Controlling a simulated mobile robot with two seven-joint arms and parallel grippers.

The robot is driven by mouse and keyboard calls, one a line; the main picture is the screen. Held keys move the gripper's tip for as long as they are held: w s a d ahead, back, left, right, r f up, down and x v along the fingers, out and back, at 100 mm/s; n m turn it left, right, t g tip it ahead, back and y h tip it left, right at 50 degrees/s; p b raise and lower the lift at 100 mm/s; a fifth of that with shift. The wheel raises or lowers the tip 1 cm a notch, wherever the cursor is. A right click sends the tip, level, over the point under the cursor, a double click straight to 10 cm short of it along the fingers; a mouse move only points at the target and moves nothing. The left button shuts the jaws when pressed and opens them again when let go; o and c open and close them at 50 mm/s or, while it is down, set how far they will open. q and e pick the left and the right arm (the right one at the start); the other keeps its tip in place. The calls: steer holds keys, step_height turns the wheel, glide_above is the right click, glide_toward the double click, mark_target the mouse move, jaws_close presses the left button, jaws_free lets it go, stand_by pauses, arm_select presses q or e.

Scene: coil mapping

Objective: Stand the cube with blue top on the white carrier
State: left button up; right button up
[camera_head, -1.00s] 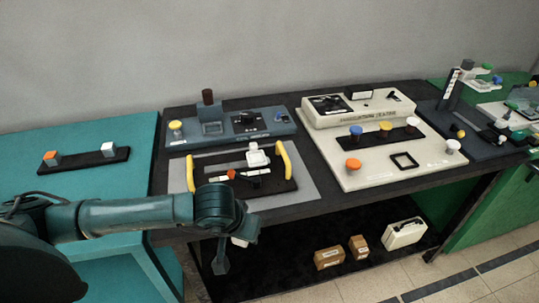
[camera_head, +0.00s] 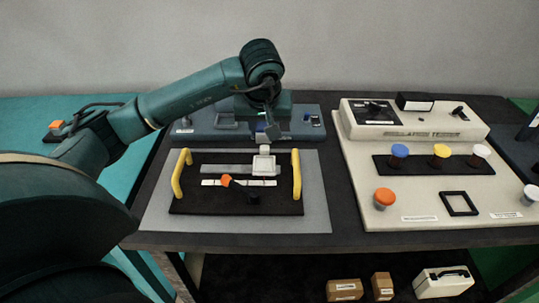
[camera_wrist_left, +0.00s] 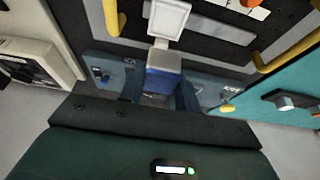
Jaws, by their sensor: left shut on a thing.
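My left gripper (camera_head: 267,131) hangs over the back of the black panel, just behind the white carrier (camera_head: 264,166). In the left wrist view, the gripper (camera_wrist_left: 160,93) is shut on the cube with blue top (camera_wrist_left: 162,81), whose blue face points toward the camera and whose pale side shows beyond it. The white carrier also shows in that view (camera_wrist_left: 184,8) as a square frame just past the cube. The cube is mostly hidden by the gripper in the head view. I cannot tell whether it touches the carrier. My right gripper is out of view.
Yellow handles (camera_head: 180,172) and (camera_head: 296,174) stand either side of the carrier. An orange-knobbed lever (camera_head: 227,181) is in front. A blue-grey console (camera_head: 205,128) lies behind. A beige tester (camera_head: 400,215) with coloured knobs stands right. An orange-topped cube (camera_head: 56,125) sits left on the teal table.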

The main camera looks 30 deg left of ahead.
mark_target(263, 138)
arm_select(q)
steer(key=f, duration=0.3)
steer(key=shift+s, duration=0.2)
step_height(263, 138, down, 4)
steer(key=shift+f, duration=0.2)
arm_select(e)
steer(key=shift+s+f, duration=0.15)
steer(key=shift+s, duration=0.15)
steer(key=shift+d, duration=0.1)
arm_select(q)
steer(key=shift+f, duration=0.2)
steer(key=o, duration=0.9)
steer(key=shift+r, duration=0.2)
steer(key=shift+o, duration=0.4)
steer(key=shift+d+r, duration=0.1)
steer(key=shift+r, duration=0.25)
steer(key=v, duration=1.1)
